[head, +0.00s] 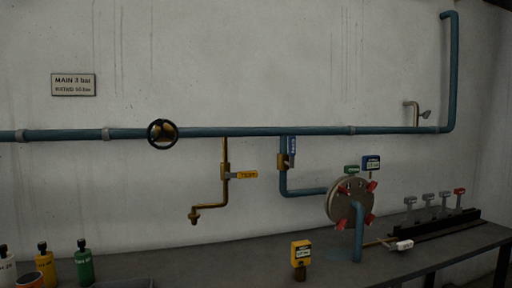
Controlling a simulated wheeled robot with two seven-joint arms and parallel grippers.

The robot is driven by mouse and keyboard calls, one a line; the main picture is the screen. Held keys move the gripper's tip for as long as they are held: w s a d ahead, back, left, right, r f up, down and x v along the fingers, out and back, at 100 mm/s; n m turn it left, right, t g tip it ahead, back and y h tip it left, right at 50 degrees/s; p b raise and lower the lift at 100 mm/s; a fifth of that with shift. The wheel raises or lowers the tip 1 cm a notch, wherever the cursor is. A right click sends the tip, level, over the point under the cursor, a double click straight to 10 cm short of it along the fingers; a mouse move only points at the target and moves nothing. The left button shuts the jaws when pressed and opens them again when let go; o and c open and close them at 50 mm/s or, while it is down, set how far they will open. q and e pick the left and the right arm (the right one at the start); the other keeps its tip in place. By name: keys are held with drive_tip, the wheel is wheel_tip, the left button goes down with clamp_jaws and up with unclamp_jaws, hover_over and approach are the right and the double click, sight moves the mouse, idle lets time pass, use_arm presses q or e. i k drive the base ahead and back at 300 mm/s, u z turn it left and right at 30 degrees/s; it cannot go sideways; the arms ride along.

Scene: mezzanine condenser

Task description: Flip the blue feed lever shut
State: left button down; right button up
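The blue feed lever (292,146) is in the head view, right of centre, on a brass valve (283,161). It points up, in line with the vertical blue branch pipe (283,182) that drops from the main pipe and bends right to a round flanged vessel (345,200). Neither of my grippers shows in the head view.
A long blue main pipe (240,131) with a black handwheel (162,133) runs along the wall. The dark bench (225,262) carries bottles at left, a yellow tagged block (300,253) and a rack of grey and red handles (443,206) at right. The bench middle is mostly clear.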

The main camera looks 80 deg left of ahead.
sight(292, 140)
drive_tip(key=u, duration=1.85)
